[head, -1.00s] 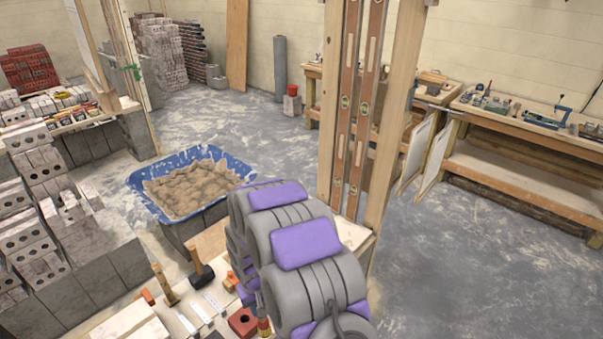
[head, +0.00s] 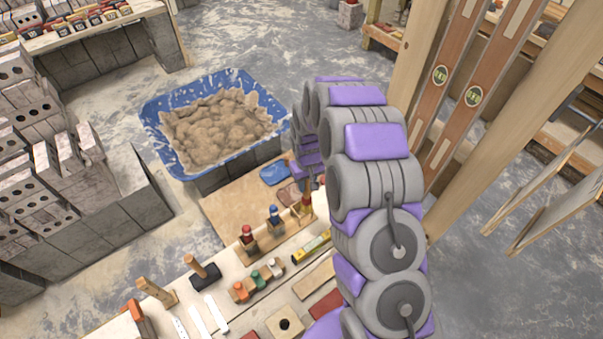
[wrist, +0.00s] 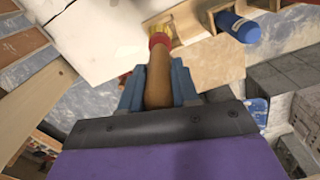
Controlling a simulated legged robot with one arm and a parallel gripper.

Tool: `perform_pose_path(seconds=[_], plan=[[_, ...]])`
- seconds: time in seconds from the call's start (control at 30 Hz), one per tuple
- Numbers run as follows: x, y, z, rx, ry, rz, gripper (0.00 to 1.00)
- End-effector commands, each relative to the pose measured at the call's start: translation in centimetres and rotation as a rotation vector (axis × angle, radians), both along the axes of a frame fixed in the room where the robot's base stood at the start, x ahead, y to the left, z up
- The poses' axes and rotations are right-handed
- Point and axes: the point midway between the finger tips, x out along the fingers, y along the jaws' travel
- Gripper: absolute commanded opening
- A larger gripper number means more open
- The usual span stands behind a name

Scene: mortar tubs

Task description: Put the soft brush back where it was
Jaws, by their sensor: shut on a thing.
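My gripper (wrist: 158,88) is shut on the soft brush (wrist: 158,72) in the wrist view. Its tan wooden handle lies between the blue-grey fingers, with a red collar and pale yellow bristles beyond them. The bristle end is close beside a wooden block holder (wrist: 196,24); I cannot tell whether they touch. In the head view my gripper (head: 312,182) points down over the far right end of the bench, partly hidden by my arm. Wooden rests there hold a red-topped tool (head: 247,236) and a blue-topped tool (head: 273,215).
A blue mortar tub (head: 158,135) stands behind the bench. A mallet (head: 203,272), a yellow level (head: 311,247) and small coloured-topped pieces (head: 257,278) lie on the bench. A wooden post with tall levels (head: 450,90) stands close right of my arm. Grey blocks (head: 100,215) are stacked left.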

Motion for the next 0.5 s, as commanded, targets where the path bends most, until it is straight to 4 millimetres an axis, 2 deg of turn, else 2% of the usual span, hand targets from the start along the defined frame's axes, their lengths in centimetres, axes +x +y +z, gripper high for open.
perform_pose_path(seconds=[0.03,0.13,0.5], plan=[[0.5,1.0,-0.2,0.003,0.0,0.032,0.0],[1.1,1.8,-0.2,0.007,-0.001,0.073,0.0],[1.4,2.4,-1.9,0.003,0.006,0.088,0.0]])
